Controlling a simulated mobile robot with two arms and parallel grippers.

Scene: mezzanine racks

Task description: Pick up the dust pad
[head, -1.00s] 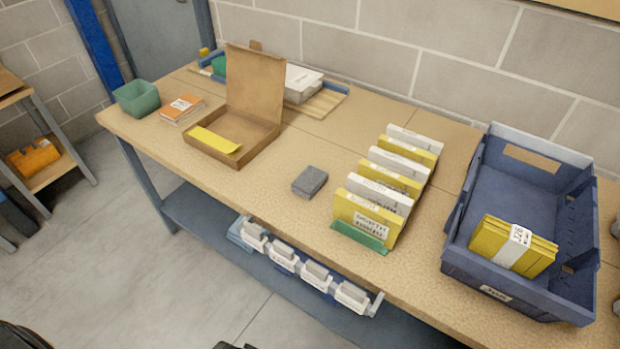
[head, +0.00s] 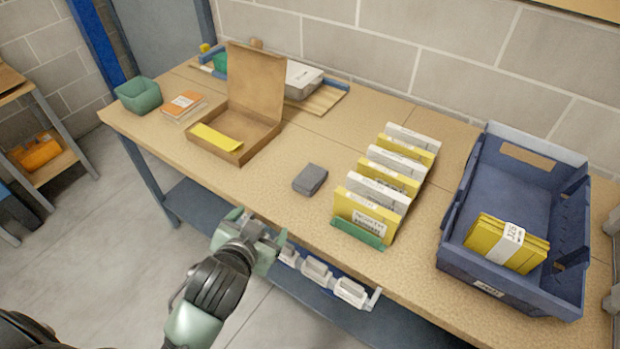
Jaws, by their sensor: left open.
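The dust pad looks to be the small grey block (head: 310,179) lying flat on the wooden workbench, between the open cardboard box and the row of yellow and white packets. My left gripper (head: 262,229) is in front of the bench's front edge, below and to the left of the grey block in the picture. It is open and apart from the block, with nothing seen between its fingers. My right gripper is not in view.
An open cardboard box (head: 262,135) stands left of the block. Yellow and white packets (head: 372,198) stand in a green holder on its right. A blue bin (head: 462,258) is farther right. White-fronted holders (head: 350,291) hang below the bench edge. Bench top around the block is clear.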

